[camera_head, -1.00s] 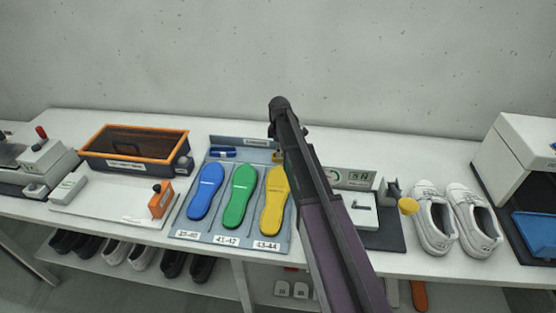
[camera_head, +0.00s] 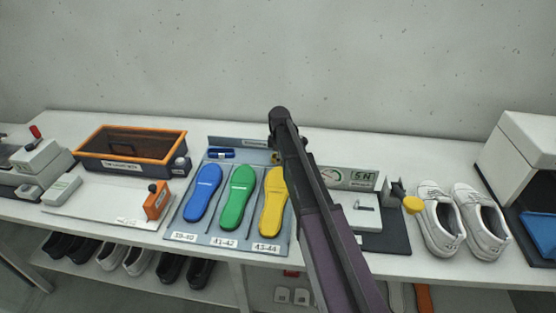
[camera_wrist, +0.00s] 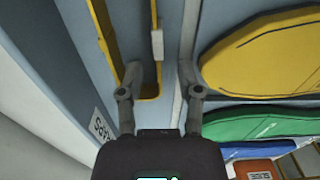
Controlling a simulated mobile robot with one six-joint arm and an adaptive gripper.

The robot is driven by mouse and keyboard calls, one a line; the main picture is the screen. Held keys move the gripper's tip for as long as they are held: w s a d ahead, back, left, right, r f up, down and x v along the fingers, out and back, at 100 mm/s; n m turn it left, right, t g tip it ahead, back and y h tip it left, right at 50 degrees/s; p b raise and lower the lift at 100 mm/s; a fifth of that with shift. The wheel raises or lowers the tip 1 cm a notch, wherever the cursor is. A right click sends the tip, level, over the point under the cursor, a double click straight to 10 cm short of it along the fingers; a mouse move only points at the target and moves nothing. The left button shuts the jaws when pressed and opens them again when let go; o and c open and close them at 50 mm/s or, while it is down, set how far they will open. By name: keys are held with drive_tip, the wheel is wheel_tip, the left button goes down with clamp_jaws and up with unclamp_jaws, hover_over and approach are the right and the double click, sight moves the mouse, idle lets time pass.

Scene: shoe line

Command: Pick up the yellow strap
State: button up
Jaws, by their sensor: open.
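The yellow strap (camera_wrist: 104,30) shows in the wrist view as a yellow band with two long sides and a pale tab on its right side. My gripper (camera_wrist: 160,70) is open above it. The left finger lies over the gap between the band's two sides, and the right finger is to the right of the band. The band's right side shows between the fingers; I cannot tell whether they touch it. In the head view a small yellow bit of the strap (camera_head: 276,158) shows at the tray's back, mostly behind my arm. My gripper is hidden there.
Blue (camera_head: 203,193), green (camera_head: 237,198) and yellow (camera_head: 272,205) insoles lie in the grey tray (camera_head: 222,243). The yellow insole (camera_wrist: 265,50) is close right of my gripper. A blue strap (camera_head: 221,154) lies at the tray's back left. White shoes (camera_head: 438,225) stand right.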

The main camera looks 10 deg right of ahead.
drive_tip(key=shift+c, duration=0.2)
clamp_jaws()
drive_tip(key=shift+r, duration=0.15)
wheel_tip(320, 180, up, 10)
drive_tip(key=p, duration=1)
idle(1.0)
